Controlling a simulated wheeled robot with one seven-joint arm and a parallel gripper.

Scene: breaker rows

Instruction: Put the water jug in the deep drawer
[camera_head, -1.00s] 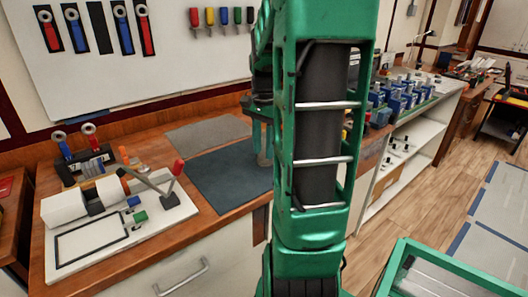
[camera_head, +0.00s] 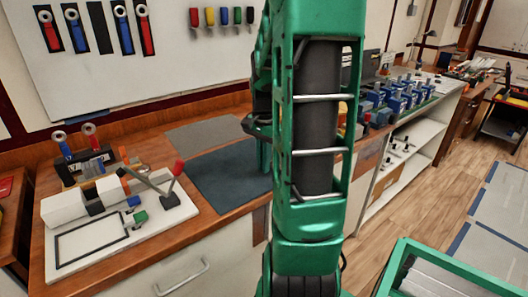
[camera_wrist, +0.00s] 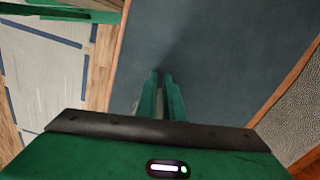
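No water jug can be made out in either view now; my arm hides part of the bench in the head view. My gripper (camera_wrist: 160,76) shows in the wrist view above a dark blue-grey mat (camera_wrist: 225,60). Its two green fingers are close together, with nothing visible held between them. In the head view the gripper is mostly hidden behind my arm, over the right part of the mat (camera_head: 225,177). A pale drawer front with a bar handle (camera_head: 181,276) is shut below the bench. Whether it is the deep drawer I cannot tell.
A white board with a lever and blocks (camera_head: 125,228) occupies the bench's left. A grey mat (camera_head: 207,133) lies behind the dark one. Blue devices (camera_head: 395,100) line the farther bench. A green-framed case (camera_head: 440,268) stands at lower right.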

